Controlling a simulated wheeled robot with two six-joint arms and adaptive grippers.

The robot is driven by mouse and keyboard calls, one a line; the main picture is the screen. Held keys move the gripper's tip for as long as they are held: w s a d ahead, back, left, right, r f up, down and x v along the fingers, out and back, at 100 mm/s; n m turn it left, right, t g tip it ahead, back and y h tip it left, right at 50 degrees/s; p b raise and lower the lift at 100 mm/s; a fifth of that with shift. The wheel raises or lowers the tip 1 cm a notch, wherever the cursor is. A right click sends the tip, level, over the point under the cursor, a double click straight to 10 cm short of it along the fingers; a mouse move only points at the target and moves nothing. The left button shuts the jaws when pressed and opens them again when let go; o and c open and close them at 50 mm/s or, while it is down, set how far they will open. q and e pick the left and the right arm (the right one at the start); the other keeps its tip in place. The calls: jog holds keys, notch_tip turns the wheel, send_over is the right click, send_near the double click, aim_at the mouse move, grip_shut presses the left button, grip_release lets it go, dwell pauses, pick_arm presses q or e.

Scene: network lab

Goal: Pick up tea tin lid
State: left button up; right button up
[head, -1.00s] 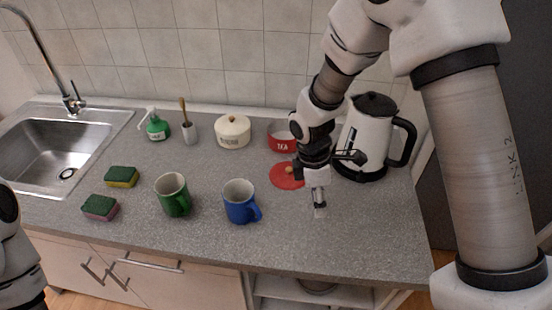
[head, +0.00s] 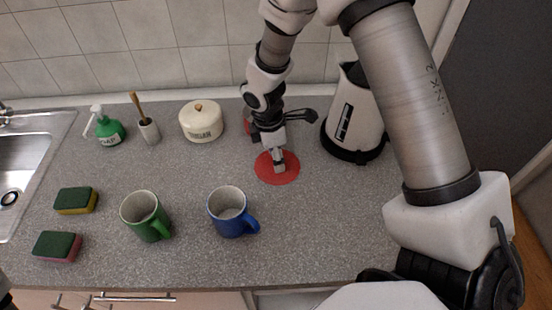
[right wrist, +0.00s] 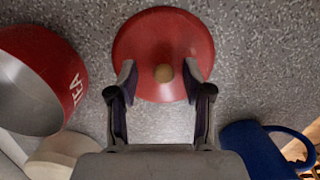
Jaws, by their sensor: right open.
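The tea tin lid (head: 291,172) is a flat red disc with a light wooden knob (right wrist: 164,73). It lies on the grey counter. My right gripper (head: 279,167) is over the lid, pointing down. In the right wrist view its open fingers (right wrist: 161,80) stand on either side of the knob, with a gap to it. The red tea tin (right wrist: 75,88) is open and shows at the left of that view. In the head view my right arm hides most of the tin.
A blue mug (head: 228,214) and a green mug (head: 144,217) stand front left of the lid. A white kettle (head: 352,115) stands right of it. A cream lidded pot (head: 201,122) is behind left. Two sponges (head: 75,201) lie farther left. The counter in front of the lid is clear.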

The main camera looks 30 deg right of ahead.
jog(key=shift+s+r, duration=0.15)
jog(key=shift+c, duration=0.7)
jog(key=shift+s, duration=0.15)
grip_shut()
pick_arm(q)
jog(key=shift+s, duration=0.25)
pick_arm(e)
jog(key=shift+a, duration=0.1)
